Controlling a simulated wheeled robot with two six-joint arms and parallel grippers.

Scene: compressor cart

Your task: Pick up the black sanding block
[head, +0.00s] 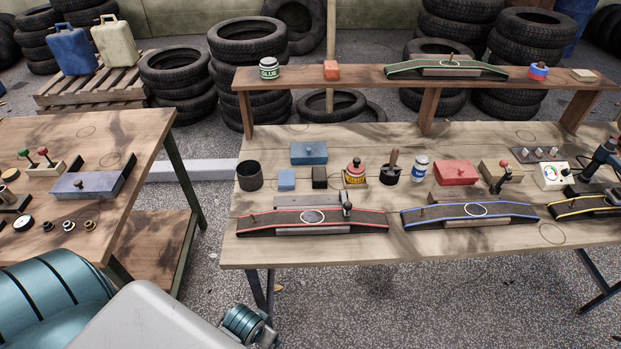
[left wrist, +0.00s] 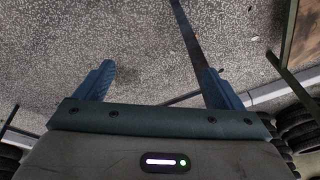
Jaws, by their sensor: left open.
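A small black block (head: 319,177), which looks like the sanding block, sits on the right-hand wooden table (head: 330,250). A light blue block (head: 287,179) is just left of it, and a yellow-and-red container (head: 355,173) is to its right. A blue box (head: 309,153) is behind it. My left gripper (left wrist: 160,82) shows in the left wrist view with its two blue fingers wide apart and nothing between them. It points at the speckled ground, away from the block. My right gripper is in neither view.
A dark cup (head: 249,175) stands left of the blocks. A red-edged ramp (head: 312,219) lies in front of them, and a raised shelf (head: 350,80) runs behind. Another table (head: 130,135) stands at left, with a floor gap between the tables.

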